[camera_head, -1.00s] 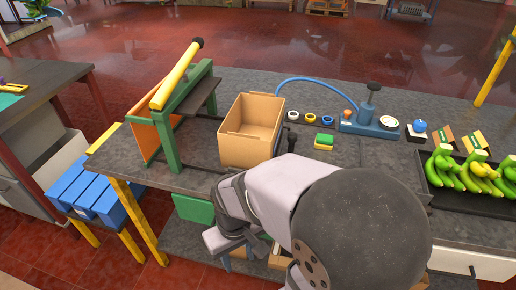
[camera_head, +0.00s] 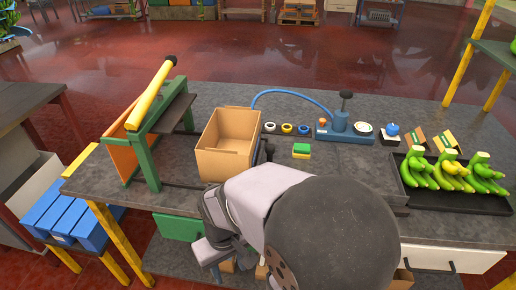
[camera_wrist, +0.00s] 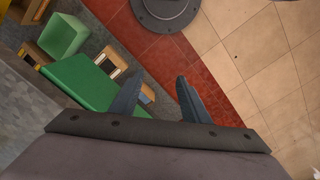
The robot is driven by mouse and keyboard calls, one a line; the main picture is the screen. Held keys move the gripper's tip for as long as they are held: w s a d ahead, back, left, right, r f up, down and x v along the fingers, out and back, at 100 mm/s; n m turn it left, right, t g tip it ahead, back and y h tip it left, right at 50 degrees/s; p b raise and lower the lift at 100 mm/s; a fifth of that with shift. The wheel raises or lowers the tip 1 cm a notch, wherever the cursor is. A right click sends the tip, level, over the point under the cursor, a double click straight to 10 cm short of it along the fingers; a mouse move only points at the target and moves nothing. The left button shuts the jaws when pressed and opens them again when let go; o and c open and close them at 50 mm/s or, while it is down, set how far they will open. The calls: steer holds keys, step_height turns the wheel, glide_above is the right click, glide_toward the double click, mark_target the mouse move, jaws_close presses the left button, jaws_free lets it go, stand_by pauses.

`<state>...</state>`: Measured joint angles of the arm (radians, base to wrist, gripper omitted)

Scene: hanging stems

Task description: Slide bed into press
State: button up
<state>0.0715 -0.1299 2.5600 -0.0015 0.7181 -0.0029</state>
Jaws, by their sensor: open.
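The press (camera_head: 152,165) is a green frame with a raised yellow lever (camera_head: 152,92), standing on the left of the dark bench. An orange panel (camera_head: 122,155) leans at its left side, and a dark plate (camera_head: 172,112) sits within its frame. Dark rails (camera_head: 181,185) run from the press toward an open cardboard box (camera_head: 223,165). I cannot tell which part is the bed; the box hides what lies under it. My gripper (camera_wrist: 158,97) is open and empty in the wrist view, pointing down past the bench toward the floor. My arm covers the bench's front in the head view.
A blue hand pump (camera_head: 340,128) with a hose, small rings and a green-yellow block (camera_head: 301,151) lie right of the box. A black tray (camera_head: 472,203) holds bananas at the right. A green box (camera_wrist: 88,80) is below the bench. Blue bins (camera_head: 72,218) stand lower left.

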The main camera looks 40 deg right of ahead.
steer(key=s+d+r+m+g+p, duration=0.1)
steer(key=s+d+r+m+p, duration=0.1)
steer(key=d+r+m+p, duration=0.25)
steer(key=w+d+r+m+p, duration=0.1)
steer(key=w+d+p, duration=0.1)
steer(key=d, duration=0.3)
steer(key=w+d+r+m+t+p, duration=0.1)
steer(key=w+d+p, duration=0.1)
steer(key=d, duration=0.4)
steer(key=w+d+r+m+p, duration=0.1)
steer(key=w+d+r+p, duration=0.1)
steer(key=d, duration=0.3)
steer(key=shift+w+d+m+t+y, duration=0.3)
steer(key=shift+w+m+y, duration=0.1)
steer(key=shift+w, duration=0.2)
steer(key=w+d+r+n+t, duration=0.1)
steer(key=w+d+r+t, duration=0.15)
steer(key=w+d, duration=0.35)
steer(key=n+t, duration=0.2)
steer(key=n, duration=0.6)
glide_toward(271, 146)
steer(key=shift+w+a+f+g+h, duration=0.25)
steer(key=shift+w+a+f+h, duration=0.2)
steer(key=shift+a+f, duration=0.1)
steer(key=shift+p+x, duration=1.1)
steer(key=shift+x, duration=2.6)
steer(key=shift+d, duration=0.1)
